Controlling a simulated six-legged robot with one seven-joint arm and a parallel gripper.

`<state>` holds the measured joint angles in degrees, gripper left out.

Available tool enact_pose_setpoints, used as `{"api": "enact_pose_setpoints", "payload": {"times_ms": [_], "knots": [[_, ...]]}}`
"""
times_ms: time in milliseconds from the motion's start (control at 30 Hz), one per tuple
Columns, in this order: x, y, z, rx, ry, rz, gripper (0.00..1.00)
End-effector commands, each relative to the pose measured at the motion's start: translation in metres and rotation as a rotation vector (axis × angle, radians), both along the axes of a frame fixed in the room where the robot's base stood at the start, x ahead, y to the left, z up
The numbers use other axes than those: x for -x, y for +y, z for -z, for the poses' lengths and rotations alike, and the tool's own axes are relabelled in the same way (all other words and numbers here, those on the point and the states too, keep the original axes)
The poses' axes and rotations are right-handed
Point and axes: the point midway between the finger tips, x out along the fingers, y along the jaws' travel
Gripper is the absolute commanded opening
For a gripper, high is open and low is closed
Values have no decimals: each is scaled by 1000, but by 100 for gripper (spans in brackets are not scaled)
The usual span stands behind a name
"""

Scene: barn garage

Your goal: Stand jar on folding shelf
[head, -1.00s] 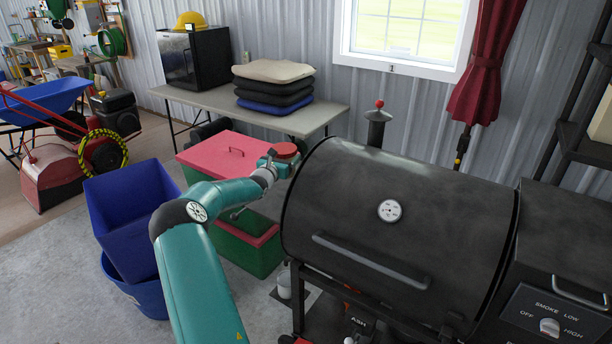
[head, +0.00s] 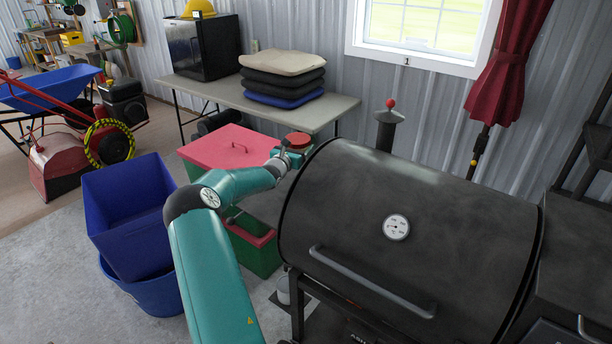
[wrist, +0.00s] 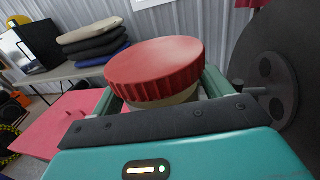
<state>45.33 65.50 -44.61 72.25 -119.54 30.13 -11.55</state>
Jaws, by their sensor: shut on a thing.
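The jar has a ribbed red lid (wrist: 155,68) and a pale body below it, seen large in the wrist view. My gripper (head: 292,148) is shut on the jar, and the jar's red lid (head: 298,138) shows on top in the head view. The jar looks roughly upright. Its lower part is hidden by the gripper. My gripper is between the table and the left end of the black grill. I cannot make out a folding shelf for certain.
The black grill (head: 440,215) fills the right side, close to my gripper. A grey table (head: 330,108) holds stacked cushions (head: 282,88) and a black cabinet (head: 205,48). A red-lidded chest (head: 225,152) and blue bins (head: 125,205) stand left. Concrete floor is open at lower left.

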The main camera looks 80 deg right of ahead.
Motion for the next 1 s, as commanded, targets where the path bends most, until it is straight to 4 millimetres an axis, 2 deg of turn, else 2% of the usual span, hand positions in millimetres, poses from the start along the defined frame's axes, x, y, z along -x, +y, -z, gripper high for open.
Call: {"api": "enact_pose_setpoints", "payload": {"times_ms": [200, 600, 1000], "knots": [[0, 4, 41, -4, 3, 1, 49], [0, 2, 92, -3, 3, 1, 49], [0, 0, 99, 0, 1, 1, 49]]}}
